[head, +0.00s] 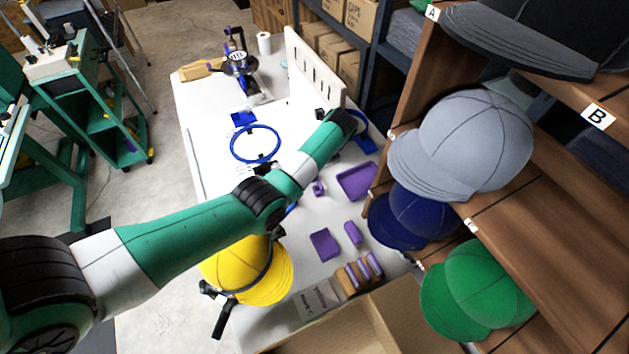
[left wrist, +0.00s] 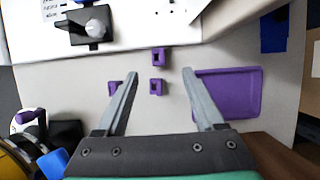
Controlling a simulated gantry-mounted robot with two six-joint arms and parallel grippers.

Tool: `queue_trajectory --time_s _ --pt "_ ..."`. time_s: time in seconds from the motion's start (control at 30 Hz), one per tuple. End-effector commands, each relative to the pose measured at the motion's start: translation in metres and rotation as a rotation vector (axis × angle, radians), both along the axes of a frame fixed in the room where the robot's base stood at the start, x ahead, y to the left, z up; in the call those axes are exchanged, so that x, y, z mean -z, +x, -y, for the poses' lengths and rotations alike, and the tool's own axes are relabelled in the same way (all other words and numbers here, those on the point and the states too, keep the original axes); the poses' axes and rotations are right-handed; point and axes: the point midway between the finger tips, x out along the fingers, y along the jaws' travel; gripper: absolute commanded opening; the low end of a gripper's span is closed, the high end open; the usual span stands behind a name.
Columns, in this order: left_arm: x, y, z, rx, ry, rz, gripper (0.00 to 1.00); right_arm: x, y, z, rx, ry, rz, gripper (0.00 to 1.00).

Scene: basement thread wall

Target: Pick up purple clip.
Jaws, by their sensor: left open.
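Several small purple clips lie on the light tabletop (left wrist: 60,85). In the left wrist view, one clip (left wrist: 158,57) is just beyond the fingertips, another clip (left wrist: 156,87) lies between the fingers in the picture, and a third clip (left wrist: 113,88) is partly hidden behind the left finger. My left gripper (left wrist: 159,72) is open and empty, with its fingers to either side of the middle clips. In the head view a purple clip (head: 318,188) shows beside my left forearm; the fingers cannot be made out there. My right gripper is not in view.
A purple tray (left wrist: 257,92) lies right of the clips, partly behind the right finger. The head view shows a blue hoop (head: 233,146), a yellow cap (head: 270,285), purple blocks (head: 325,245) and a cap shelf (head: 540,170) at the right. Bare table surrounds the clips.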

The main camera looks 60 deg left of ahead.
Motion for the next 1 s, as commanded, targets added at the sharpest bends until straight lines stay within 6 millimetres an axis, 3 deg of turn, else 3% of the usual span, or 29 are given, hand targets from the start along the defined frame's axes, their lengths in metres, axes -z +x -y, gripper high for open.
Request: queue_trajectory --time_s 0.3,0.57,0.83,1.0 --pt "0.053 0.000 -0.019 0.000 0.001 -0.001 0.70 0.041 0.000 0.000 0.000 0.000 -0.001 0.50" --pt "0.059 0.000 -0.024 0.001 0.001 0.001 0.70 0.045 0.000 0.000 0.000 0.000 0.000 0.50" --pt "0.103 -0.005 -0.035 0.001 0.001 -0.001 0.70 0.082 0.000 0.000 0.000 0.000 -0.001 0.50" --pt "0.108 -0.004 -0.040 0.001 0.002 0.001 0.70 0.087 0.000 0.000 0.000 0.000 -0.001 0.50"
